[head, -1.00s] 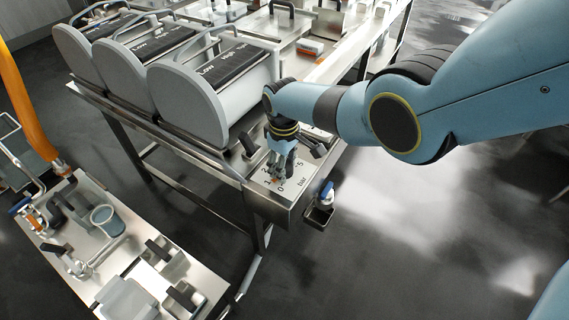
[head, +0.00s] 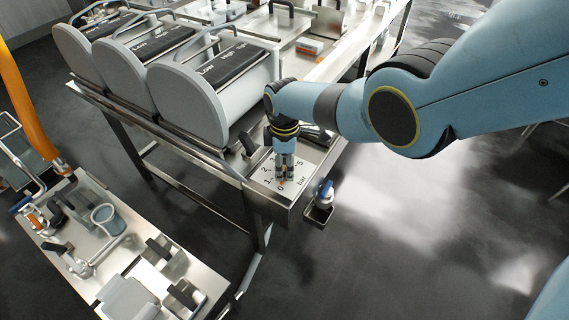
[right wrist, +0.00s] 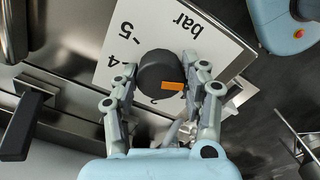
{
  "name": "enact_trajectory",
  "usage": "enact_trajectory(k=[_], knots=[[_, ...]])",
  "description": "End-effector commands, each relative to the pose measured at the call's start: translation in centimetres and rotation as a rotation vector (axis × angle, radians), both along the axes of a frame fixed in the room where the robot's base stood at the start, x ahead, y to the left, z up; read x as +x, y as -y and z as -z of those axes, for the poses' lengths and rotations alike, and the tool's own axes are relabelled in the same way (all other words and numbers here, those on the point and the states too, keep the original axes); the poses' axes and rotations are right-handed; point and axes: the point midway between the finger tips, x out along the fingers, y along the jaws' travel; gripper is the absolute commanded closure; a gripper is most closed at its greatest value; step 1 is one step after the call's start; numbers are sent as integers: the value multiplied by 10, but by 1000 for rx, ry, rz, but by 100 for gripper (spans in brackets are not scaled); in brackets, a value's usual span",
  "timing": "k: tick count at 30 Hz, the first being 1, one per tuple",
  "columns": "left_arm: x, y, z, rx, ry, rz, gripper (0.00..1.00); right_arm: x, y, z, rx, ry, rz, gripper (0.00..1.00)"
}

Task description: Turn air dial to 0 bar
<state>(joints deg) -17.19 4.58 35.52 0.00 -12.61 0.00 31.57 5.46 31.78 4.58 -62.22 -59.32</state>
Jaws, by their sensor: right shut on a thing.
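The air dial is a round black knob (right wrist: 158,70) with an orange mark (right wrist: 173,86), on a white plate (right wrist: 140,32) printed with numbers and "bar". My right gripper (right wrist: 165,82) is shut on the knob, with a finger on either side of it. In the head view my right gripper (head: 284,175) points down at the plate (head: 262,176) and hides most of the knob. The fingers cover part of the scale. My left gripper is not in view.
The plate is at the near corner of a steel table. Large grey drums (head: 205,100) stand to the left. A small tray with a blue and white item (head: 323,196) hangs off the table's right side. A lower steel bench (head: 150,235) stands at the lower left.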

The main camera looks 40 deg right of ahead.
Motion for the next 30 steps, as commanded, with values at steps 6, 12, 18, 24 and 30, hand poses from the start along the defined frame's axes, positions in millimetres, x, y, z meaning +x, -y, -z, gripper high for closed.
enact_trajectory(k=[6,12,18,24,30], knots=[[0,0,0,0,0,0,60,1,0,0,0,1,-10,87],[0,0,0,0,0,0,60,1,0,0,0,1,-10,88],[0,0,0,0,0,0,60,0,0,0,0,1,-9,32],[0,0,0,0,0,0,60,0,0,0,0,0,-8,32],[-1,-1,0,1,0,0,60,1,0,-4,0,1,-8,32]])
